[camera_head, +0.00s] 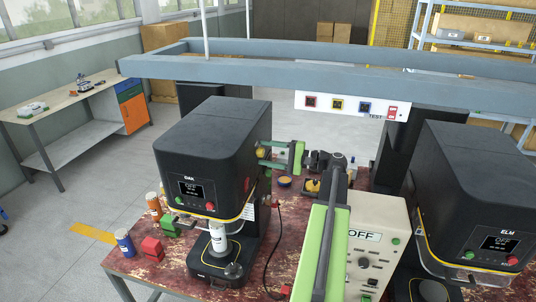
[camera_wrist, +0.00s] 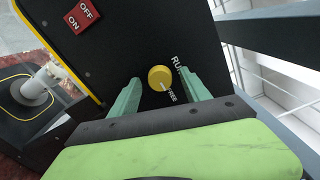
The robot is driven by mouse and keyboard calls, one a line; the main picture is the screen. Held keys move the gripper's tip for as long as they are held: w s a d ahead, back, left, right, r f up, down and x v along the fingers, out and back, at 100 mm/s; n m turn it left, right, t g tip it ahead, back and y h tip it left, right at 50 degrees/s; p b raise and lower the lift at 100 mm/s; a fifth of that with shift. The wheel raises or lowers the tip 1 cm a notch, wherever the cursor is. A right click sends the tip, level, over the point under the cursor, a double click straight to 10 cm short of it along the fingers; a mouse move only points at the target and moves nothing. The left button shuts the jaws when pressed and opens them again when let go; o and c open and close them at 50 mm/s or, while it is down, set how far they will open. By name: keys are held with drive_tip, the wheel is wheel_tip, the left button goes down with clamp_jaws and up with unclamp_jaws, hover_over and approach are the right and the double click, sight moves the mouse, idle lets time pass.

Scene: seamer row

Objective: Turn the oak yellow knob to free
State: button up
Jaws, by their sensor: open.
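The oak yellow knob (camera_wrist: 158,77) is on the dark side panel of the OAK machine (camera_head: 212,160). The words RUN and FREE are printed beside it. A pale mark on the knob's lower-right edge points towards FREE in the wrist view. My gripper (camera_wrist: 160,82) is open, its two green fingers on either side of the knob with gaps showing between. In the head view my gripper (camera_head: 265,153) reaches the machine's right side from the right, with the yellow knob (camera_head: 261,153) at its fingertips. I cannot tell how deep the fingers reach.
A red ON/OFF switch (camera_wrist: 82,15) is on the same panel. The ELM machine (camera_head: 470,190) stands to the right. A grey overhead beam (camera_head: 290,58) runs behind. Orange (camera_head: 154,206) and blue (camera_head: 124,243) canisters stand at the table's left edge.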

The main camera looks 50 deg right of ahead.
drive_tip(key=v, duration=1.7)
drive_tip(key=shift+s+d, duration=0.15)
drive_tip(key=shift+s, duration=0.05)
